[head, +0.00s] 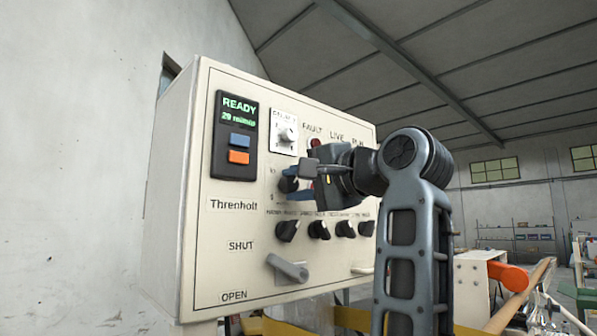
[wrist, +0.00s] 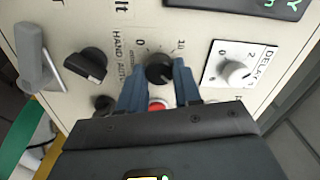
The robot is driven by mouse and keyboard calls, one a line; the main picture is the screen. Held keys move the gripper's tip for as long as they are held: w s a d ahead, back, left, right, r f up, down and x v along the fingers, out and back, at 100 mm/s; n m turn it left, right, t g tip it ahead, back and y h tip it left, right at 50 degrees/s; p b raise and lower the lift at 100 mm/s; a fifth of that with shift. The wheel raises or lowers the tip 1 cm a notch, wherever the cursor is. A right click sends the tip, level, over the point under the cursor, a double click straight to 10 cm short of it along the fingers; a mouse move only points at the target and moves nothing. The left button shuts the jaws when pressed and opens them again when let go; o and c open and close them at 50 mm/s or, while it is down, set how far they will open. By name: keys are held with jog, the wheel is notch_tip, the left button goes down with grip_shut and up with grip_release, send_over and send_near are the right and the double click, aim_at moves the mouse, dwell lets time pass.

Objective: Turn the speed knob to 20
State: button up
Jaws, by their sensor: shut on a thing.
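The speed knob (wrist: 158,72) is a round black knob on the cream panel, with a printed scale around it. In the head view the knob (head: 288,184) is partly covered by my gripper. My gripper (wrist: 158,80) is shut on the speed knob, with one blue-grey finger on each side of it. The gripper also shows in the head view (head: 304,178), reaching in from the right. The green display (head: 238,108) reads READY above a small number that looks like 20 m/min. The knob's pointer mark is too small to read.
The white DELAY dial (head: 285,134) is above the speed knob. A row of black selector knobs (head: 288,230) is below it, and a grey SHUT/OPEN lever (head: 288,268) is lower. A red button (wrist: 157,105) lies between my fingers in the wrist view.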

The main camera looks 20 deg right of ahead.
jog(key=shift+m+p, duration=0.3)
jog(key=shift+m, duration=0.3)
jog(key=shift+d+f, duration=0.1)
jog(key=o, duration=1)
jog(key=shift+o, duration=0.2)
jog(key=b+v, duration=0.1)
jog(key=v, duration=0.6)
jog(key=shift+s, duration=0.35)
